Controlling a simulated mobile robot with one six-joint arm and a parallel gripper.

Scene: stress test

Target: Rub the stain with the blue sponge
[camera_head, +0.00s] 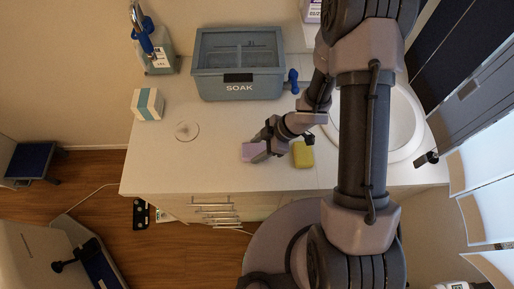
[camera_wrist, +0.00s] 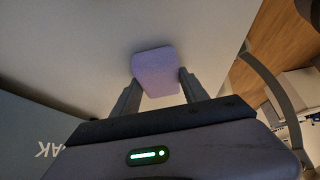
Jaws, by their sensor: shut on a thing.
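My gripper (camera_head: 264,146) is over the front part of the white counter (camera_head: 165,172), shut on a lavender sponge (camera_head: 251,151). In the wrist view the sponge (camera_wrist: 156,72) sits between the two fingers, its far end sticking out past them. I cannot tell whether it touches the counter. No plainly blue sponge shows; this one looks lavender. A yellow sponge (camera_head: 302,155) lies just right of my gripper. The stain (camera_head: 187,131), a faint round mark with a darker spot, is on the counter to the left of my gripper.
A grey bin marked SOAK (camera_head: 238,85) stands at the back. A spray bottle (camera_head: 153,45) with a blue trigger and a white-and-teal box (camera_head: 148,104) are at the back left. A white basin (camera_head: 408,125) is at right. The counter between stain and gripper is clear.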

